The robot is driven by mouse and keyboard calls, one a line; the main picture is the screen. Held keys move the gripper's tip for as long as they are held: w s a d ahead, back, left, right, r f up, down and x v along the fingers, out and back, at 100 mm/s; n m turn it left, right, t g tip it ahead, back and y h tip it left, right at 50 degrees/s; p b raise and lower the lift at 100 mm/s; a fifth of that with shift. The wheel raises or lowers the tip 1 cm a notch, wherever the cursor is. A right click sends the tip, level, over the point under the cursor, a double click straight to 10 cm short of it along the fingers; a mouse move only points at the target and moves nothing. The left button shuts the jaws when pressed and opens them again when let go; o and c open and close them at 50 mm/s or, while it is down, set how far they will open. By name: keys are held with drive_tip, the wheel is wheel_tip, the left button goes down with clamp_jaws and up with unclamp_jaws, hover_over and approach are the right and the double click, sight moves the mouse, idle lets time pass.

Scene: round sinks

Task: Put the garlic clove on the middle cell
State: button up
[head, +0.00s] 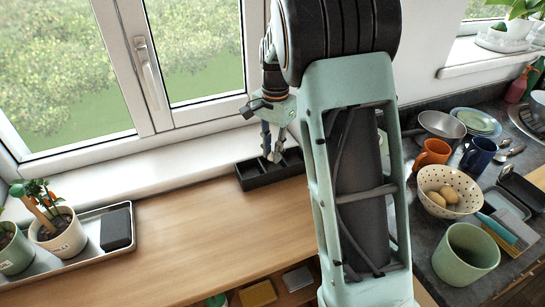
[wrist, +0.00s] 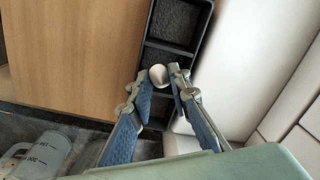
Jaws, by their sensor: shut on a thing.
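A black tray with a row of cells (head: 262,180) lies on the wooden counter by the window sill. It also shows in the wrist view (wrist: 207,30), running from the top edge down behind my fingers. My gripper (head: 275,153) points down over the tray. In the wrist view my gripper (wrist: 167,76) is shut on the whitish garlic clove (wrist: 158,74), which sits at the fingertips. The clove appears over the middle cell, close to a divider; its height above the cell floor is not clear. The fingers hide part of the lower cell.
A metal tray with potted plants (head: 85,262) and a black block (head: 117,229) stands at the left. A dotted bowl (head: 462,207), a green cup (head: 465,254) and mugs crowd the dark counter at the right. The wooden counter (head: 200,240) is mostly clear. The window is behind the tray.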

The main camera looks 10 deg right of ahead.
drive_tip(key=shift+w+d+f, duration=0.15)
drive_tip(key=shift+w+f, duration=0.1)
drive_tip(key=shift+f, duration=0.15)
drive_tip(key=shift+w+f, duration=0.1)
drive_tip(key=shift+f, duration=1.45)
drive_tip(key=shift+f, duration=0.2)
drive_tip(key=o, duration=0.6)
drive_tip(key=shift+c, duration=0.2)
drive_tip(key=shift+r, duration=0.15)
drive_tip(key=r, duration=1.2)
drive_tip(key=shift+s+d, duration=0.15)
drive_tip(key=shift+s, duration=0.1)
